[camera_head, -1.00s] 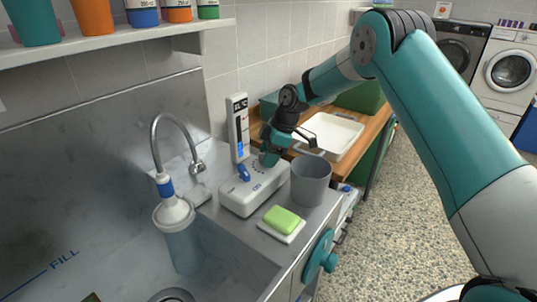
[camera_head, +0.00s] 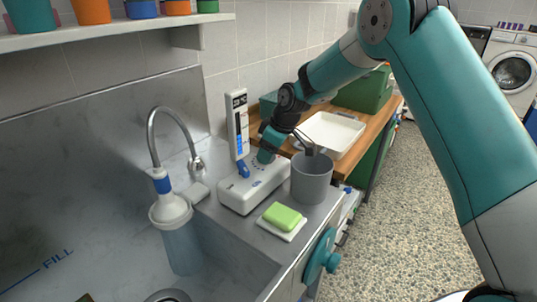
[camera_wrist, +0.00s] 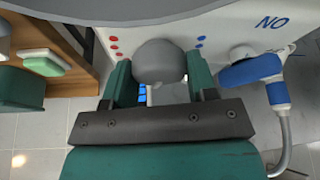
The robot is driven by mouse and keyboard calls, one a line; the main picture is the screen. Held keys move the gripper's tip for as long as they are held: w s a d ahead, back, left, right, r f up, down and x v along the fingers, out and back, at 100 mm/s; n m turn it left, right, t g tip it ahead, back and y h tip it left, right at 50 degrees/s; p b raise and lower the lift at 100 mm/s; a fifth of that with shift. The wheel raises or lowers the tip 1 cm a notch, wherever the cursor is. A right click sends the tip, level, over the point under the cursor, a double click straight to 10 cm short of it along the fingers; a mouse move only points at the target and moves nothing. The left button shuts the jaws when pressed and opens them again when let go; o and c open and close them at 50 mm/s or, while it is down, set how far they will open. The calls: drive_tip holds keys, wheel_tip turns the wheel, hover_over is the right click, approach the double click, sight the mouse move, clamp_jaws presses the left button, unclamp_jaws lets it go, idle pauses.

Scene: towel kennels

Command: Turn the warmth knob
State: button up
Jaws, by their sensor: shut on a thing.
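The warmth knob (camera_wrist: 160,60) is a round grey knob on the white control box (camera_head: 236,197), with red dots on one side and blue dots on the other in the wrist view. My gripper (camera_head: 264,157) reaches down to the top of the box. In the wrist view my gripper (camera_wrist: 157,80) has its teal fingers on both sides of the knob, shut on it. In the head view the knob is hidden behind the fingers. An upright gauge (camera_head: 238,120) behind the box shows a blue bar and dark digits.
A grey cup (camera_head: 312,180) stands close to the right of the box. Green soap (camera_head: 282,217) lies on a white dish in front. A curved tap (camera_head: 171,112) and the sink are at left. A white tray (camera_head: 337,132) lies on the wooden counter behind.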

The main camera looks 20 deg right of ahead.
drive_tip(key=shift+m+t, duration=0.4)
drive_tip(key=shift+m, duration=0.6)
drive_tip(key=shift+h, duration=0.3)
drive_tip(key=o, duration=0.9)
drive_tip(key=shift+r, duration=0.15)
drive_tip(key=b+v, duration=0.2)
drive_tip(key=v, duration=1.5)
drive_tip(key=shift+d+r, duration=0.1)
drive_tip(key=shift+d, duration=0.05)
